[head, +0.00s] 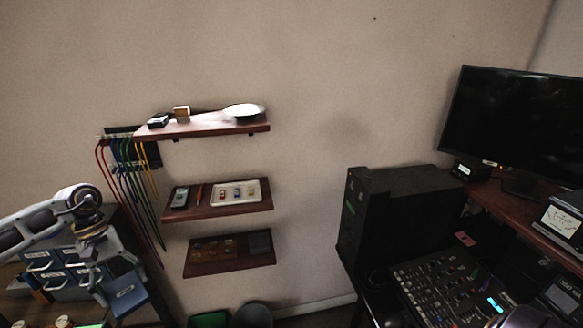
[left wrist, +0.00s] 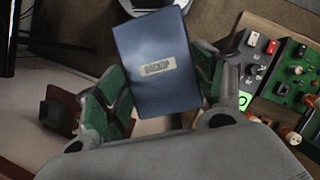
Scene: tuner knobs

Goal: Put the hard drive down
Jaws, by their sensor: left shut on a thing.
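The hard drive is a blue flat box with a pale label that seems to read BACKUP, held upright in the middle of the left wrist view (left wrist: 150,95). It also shows in the head view (head: 128,296) at the lower left. My left gripper (head: 113,274) is shut on it, with green-padded fingers on both sides of the drive in the left wrist view. The drive is in front of the blue drawer unit (head: 62,280) in the head view. I cannot tell whether it touches anything below.
Three wall shelves hold small items: the top (head: 200,130), the middle (head: 222,211) and the bottom (head: 215,268). Coloured cables (head: 130,180) hang beside them. A black computer case (head: 385,220), a mixing panel (head: 440,290) and a monitor (head: 515,120) stand at right.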

